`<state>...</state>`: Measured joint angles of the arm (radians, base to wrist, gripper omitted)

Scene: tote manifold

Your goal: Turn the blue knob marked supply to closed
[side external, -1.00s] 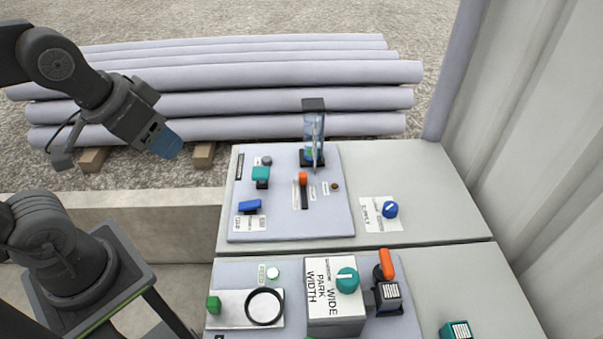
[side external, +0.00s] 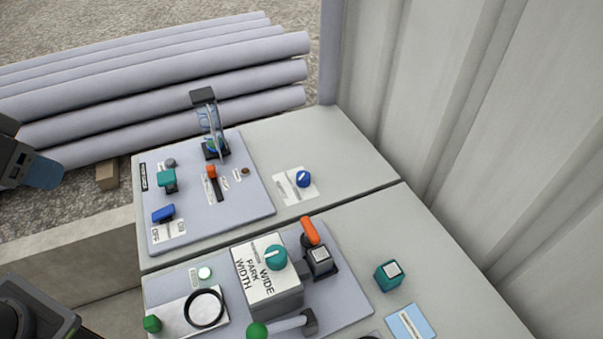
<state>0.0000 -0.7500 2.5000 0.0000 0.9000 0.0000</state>
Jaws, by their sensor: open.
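The blue knob (side external: 303,179) sits on a white label plate (side external: 288,190) on the rear grey worktop, to the right of the rear panel. A pale pointer line shows on its face, but the label is too small to read and I cannot tell which mark it points at. My gripper (side external: 44,172) is at the far left edge, raised and well away from the knob. Only its blue-tipped end shows; it is open and nothing shows in it.
The rear panel (side external: 240,203) carries an orange-tipped lever, a teal and a blue switch, and a tall clear guard (side external: 212,125). The front panel (side external: 345,290) holds a white box with a teal knob (side external: 276,257) and an orange handle (side external: 310,231). A corrugated wall (side external: 440,110) stands at right.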

